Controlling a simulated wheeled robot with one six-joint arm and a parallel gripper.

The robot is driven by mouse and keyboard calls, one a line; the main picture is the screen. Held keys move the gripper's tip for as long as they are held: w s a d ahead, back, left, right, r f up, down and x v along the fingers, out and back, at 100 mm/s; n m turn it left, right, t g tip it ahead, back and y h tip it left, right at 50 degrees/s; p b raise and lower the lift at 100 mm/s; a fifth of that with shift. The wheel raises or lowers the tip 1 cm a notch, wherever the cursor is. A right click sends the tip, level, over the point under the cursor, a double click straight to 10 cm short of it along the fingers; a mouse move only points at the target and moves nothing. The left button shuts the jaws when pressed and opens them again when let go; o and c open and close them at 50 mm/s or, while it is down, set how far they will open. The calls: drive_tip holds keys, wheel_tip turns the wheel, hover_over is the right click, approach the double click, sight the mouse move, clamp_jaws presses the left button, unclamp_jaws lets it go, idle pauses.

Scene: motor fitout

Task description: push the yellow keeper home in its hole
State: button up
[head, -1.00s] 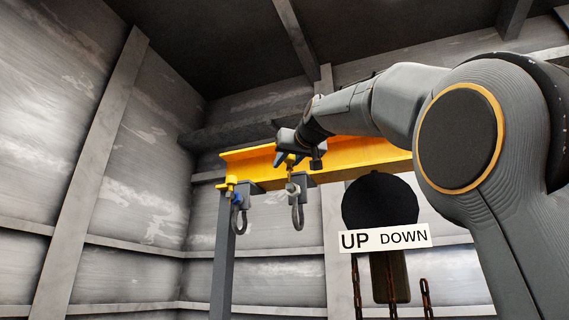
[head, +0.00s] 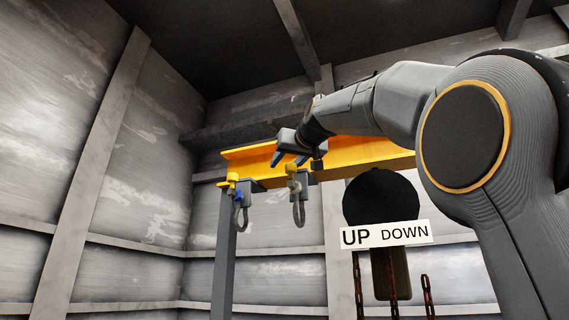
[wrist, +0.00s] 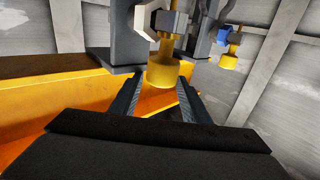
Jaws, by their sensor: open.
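The yellow keeper (head: 292,169) has a round knob and sits at the nearer hanging shackle (head: 299,212), under the yellow beam. In the wrist view the keeper's knob (wrist: 163,74) lies just beyond and between my fingertips, with a gap on both sides. The keeper's hole is hidden, so I cannot tell how deep the keeper sits.
A second shackle (head: 240,216) hangs to the left, with a blue bolt and another yellow keeper (head: 232,178). The yellow beam (head: 350,156) runs close behind my gripper. An "UP DOWN" sign (head: 385,236) and rusty chains (head: 392,275) are at lower right.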

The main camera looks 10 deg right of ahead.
drive_tip(key=shift+d+f, duration=0.1)
drive_tip(key=shift+f, duration=0.15)
drive_tip(key=shift+s+f+b, duration=0.1)
drive_tip(key=shift+b, duration=0.25)
drive_tip(key=s+b, duration=0.2)
drive_tip(key=s, duration=0.5)
drive_tip(key=shift+s+d+r+b, duration=0.2)
drive_tip(key=shift+d+r+b, duration=0.1)
drive_tip(key=shift+d+b, duration=0.1)
drive_tip(key=shift+a, duration=0.1)
